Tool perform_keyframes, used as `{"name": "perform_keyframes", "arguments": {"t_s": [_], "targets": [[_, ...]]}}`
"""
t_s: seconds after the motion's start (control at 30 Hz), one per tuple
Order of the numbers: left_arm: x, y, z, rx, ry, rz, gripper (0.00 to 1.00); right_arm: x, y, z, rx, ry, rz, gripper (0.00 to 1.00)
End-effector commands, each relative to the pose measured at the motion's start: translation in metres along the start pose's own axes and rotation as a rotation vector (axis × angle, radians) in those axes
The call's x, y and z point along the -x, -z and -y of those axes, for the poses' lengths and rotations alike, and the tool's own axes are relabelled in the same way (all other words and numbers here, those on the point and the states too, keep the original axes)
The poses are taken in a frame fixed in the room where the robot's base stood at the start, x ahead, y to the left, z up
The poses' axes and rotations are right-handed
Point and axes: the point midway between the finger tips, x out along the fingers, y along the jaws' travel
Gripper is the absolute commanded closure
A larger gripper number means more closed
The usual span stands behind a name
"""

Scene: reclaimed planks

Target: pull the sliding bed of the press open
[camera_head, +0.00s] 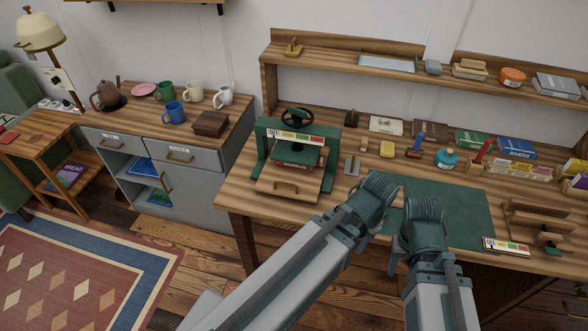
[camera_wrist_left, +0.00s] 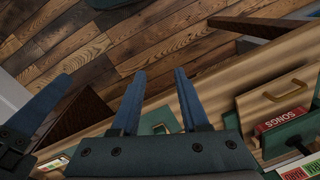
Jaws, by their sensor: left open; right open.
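The press (camera_head: 262,150) has a green frame, a dark handwheel on top and a coloured label strip across its front. It stands at the left end of the workbench. Its wooden sliding bed (camera_head: 268,186) shows at the front, with a bar handle (camera_head: 287,187). A red book lies on the bed. In the left wrist view, the handle (camera_wrist_left: 289,90) is at the right, apart from my fingers. My left gripper (camera_wrist_left: 160,85) is open and empty; in the head view its arm mostly hides it. My right gripper (camera_head: 393,262) is open, at the bench's front edge, right of the press.
A green mat (camera_head: 450,215) lies on the bench right of the press. Small tools, boxes and books line the back. A metal bracket (camera_head: 352,166) lies close beside the press. A grey cabinet (camera_head: 190,205) with mugs stands to the left. The floor before the bed is clear.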

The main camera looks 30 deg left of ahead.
Motion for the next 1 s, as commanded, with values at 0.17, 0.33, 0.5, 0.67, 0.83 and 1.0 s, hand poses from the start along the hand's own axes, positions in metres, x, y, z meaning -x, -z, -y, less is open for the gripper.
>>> {"name": "perform_keyframes", "arguments": {"t_s": [0.17, 0.33, 0.5, 0.67, 0.83, 1.0], "targets": [[0.027, 0.045, 0.082, 0.577, -0.048, -0.041, 0.55, 0.033, -0.002, -0.003, 0.0, 0.0, 0.0, 0.5], [0.044, 0.07, 0.175, 1.171, -0.108, -0.079, 0.55, 0.057, -0.004, -0.005, 0.0, 0.0, 0.0, 0.5], [0.055, 0.075, 0.252, 1.627, -0.164, -0.105, 0.55, 0.073, -0.004, -0.007, 0.001, 0.0, 0.0, 0.5], [0.059, 0.073, 0.294, 1.872, -0.2, -0.118, 0.55, 0.08, -0.005, -0.008, 0.001, 0.0, 0.0, 0.5], [0.059, 0.071, 0.307, 1.955, -0.213, -0.123, 0.55, 0.081, -0.005, -0.008, 0.001, 0.0, 0.0, 0.5], [0.057, 0.071, 0.306, 1.956, -0.213, -0.123, 0.55, 0.078, -0.005, -0.007, 0.001, 0.0, 0.0, 0.5]]}}
